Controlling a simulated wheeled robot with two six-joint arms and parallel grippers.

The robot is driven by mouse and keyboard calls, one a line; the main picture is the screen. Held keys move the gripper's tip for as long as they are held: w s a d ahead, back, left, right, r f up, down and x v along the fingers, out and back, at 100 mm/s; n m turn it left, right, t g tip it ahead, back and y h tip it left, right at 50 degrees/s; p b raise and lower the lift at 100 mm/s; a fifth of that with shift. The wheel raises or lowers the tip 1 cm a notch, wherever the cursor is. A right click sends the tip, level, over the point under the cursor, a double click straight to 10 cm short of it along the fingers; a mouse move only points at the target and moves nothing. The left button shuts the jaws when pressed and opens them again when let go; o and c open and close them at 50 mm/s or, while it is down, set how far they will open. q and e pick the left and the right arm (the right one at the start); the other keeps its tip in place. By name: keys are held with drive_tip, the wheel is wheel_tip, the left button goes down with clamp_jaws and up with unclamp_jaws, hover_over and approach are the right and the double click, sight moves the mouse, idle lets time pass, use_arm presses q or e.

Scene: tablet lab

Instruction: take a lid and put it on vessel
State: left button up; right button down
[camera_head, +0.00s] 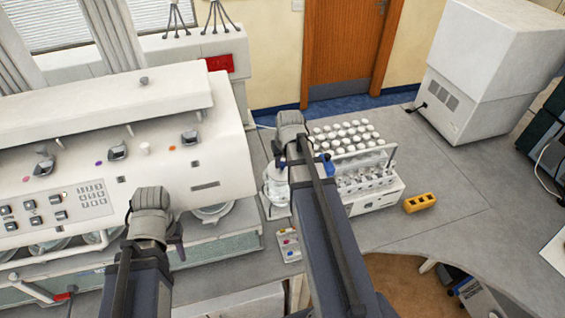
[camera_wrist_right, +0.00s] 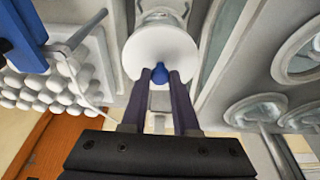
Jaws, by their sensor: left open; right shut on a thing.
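My right gripper (camera_wrist_right: 166,82) is shut on the blue knob of a round white lid (camera_wrist_right: 140,50). The lid is level with the picture and shows as a full disc. A pale vessel (camera_wrist_right: 163,8) shows just past the lid's edge, and I cannot tell whether the two touch. In the head view, a clear glass vessel (camera_head: 275,190) stands just left of my right arm, partly hidden by it. My right gripper's fingers and the lid are hidden there behind my wrist. My left gripper (camera_head: 152,205) is open in front of the white machine, its fingertips mostly hidden.
A white rack (camera_head: 375,200) of white-capped tubes stands right of my right arm, with a blue part (camera_head: 325,166) close by. A yellow block (camera_head: 420,202) lies on the counter. The white machine (camera_head: 120,150) fills the left side.

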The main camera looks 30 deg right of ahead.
drive_tip(key=shift+w+d+f+b, duration=0.2)
drive_tip(key=shift+w+f+b, duration=0.55)
drive_tip(key=shift+f+b, duration=0.1)
drive_tip(key=shift+w+d+f+b, duration=0.2)
drive_tip(key=shift+w+f+b, duration=0.55)
drive_tip(key=shift+f, duration=0.1)
drive_tip(key=shift+w+a+f+b, duration=0.1)
drive_tip(key=shift+f+b, duration=0.5)
drive_tip(key=shift+f, duration=0.1)
drive_tip(key=shift+f+b, duration=0.55)
drive_tip(key=shift+b, duration=0.05)
drive_tip(key=c, duration=0.6)
unclamp_jaws()
drive_tip(key=p+v, duration=0.7)
drive_tip(key=v, duration=0.1)
drive_tip(key=shift+p, duration=0.35)
